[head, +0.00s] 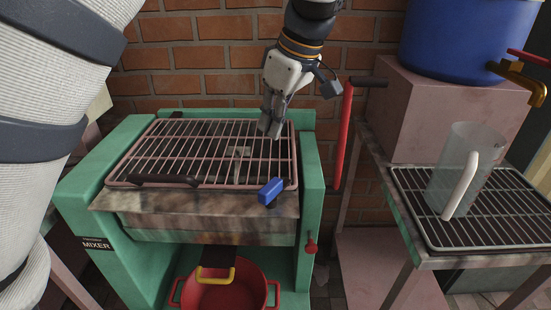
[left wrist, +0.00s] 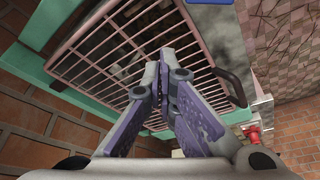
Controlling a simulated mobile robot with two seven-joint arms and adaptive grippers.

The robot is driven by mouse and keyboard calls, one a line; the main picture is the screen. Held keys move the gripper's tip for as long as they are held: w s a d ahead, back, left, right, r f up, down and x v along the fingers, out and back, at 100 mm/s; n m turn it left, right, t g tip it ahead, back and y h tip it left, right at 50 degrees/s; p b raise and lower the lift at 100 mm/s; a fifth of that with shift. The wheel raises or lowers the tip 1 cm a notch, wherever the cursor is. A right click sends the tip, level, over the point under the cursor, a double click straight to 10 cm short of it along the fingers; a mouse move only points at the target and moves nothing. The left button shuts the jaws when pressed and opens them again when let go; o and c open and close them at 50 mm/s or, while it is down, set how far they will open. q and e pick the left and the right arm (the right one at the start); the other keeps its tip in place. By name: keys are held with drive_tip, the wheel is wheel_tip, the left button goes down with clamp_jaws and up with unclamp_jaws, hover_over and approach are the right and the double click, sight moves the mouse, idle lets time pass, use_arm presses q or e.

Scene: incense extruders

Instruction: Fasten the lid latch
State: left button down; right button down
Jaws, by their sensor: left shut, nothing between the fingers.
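The mixer (head: 85,205) is a green machine with a pink wire-grid lid (head: 200,150) lying flat over its trough, seemingly closed. The blue latch (head: 271,191) sits at the lid's front right corner, on the front edge; whether it is engaged cannot be told. My left gripper (head: 270,130) points down over the back right part of the lid, behind the latch and apart from it. Its fingers are shut and empty. In the left wrist view the closed fingertips (left wrist: 163,62) show before the lid's grid (left wrist: 105,50). My right gripper is not seen.
A red lever (head: 343,138) with a black grip stands right of the mixer. A red pot (head: 225,288) sits below. At right, a table carries a rack (head: 510,225) with a clear pitcher (head: 462,175), beside a blue barrel (head: 455,40). A brick wall closes the back.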

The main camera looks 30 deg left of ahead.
sight(272, 176)
use_arm(q)
drive_tip(key=shift+f, duration=0.1)
drive_tip(key=x, duration=0.9)
drive_tip(key=shift+a+f, duration=0.15)
drive_tip(key=shift+f, duration=0.2)
drive_tip(key=d, duration=0.3)
drive_tip(key=shift+s+d, duration=0.1)
drive_tip(key=shift+d, duration=0.35)
